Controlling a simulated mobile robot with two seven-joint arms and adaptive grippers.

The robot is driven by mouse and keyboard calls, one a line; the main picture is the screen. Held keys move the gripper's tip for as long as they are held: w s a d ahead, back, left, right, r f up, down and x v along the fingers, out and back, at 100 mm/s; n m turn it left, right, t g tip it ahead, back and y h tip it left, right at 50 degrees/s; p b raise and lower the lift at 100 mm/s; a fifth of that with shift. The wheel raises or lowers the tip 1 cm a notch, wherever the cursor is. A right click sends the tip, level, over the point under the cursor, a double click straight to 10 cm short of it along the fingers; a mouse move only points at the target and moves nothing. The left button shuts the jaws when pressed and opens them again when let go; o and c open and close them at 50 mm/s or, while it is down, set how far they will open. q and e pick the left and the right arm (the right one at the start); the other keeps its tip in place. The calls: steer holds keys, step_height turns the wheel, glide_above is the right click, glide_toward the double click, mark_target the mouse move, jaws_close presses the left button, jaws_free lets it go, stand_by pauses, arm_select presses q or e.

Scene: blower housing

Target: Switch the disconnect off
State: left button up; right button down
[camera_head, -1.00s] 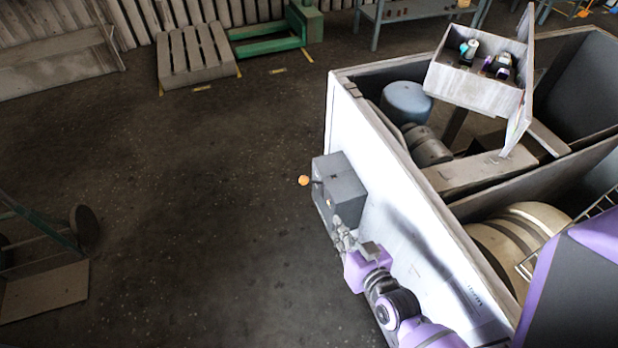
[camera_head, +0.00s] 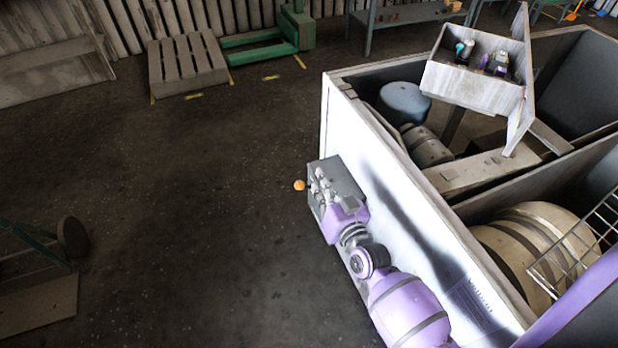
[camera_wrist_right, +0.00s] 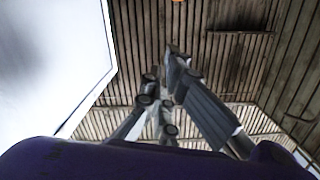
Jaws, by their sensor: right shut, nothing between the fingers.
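The disconnect is a grey box (camera_head: 347,178) on the outer side of the white housing wall. An orange ball (camera_head: 299,185), the knob of its handle, sticks out at the box's left side; most of the lever is hidden. My right gripper (camera_head: 319,182) is shut and empty. In the head view it overlaps the box, just right of the knob; I cannot tell whether it touches either. My left gripper is not in view.
The white wall (camera_head: 400,215) of the open housing runs close along my right arm. A small open box (camera_head: 470,85) with a swung-out door stands above the housing. The floor (camera_head: 190,210) left of the disconnect is clear. A pallet (camera_head: 188,68) lies farther back.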

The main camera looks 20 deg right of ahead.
arm_select(q)
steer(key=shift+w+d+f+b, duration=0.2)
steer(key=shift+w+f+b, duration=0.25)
steer(key=shift+b, duration=0.1)
arm_select(e)
steer(key=w+a+f, duration=0.1)
steer(key=w+f, duration=0.3)
steer(key=w, duration=0.2)
steer(key=shift+a+f, duration=0.15)
steer(key=shift+f, duration=0.05)
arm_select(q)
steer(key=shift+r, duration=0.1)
arm_select(e)
steer(key=shift+w, duration=0.1)
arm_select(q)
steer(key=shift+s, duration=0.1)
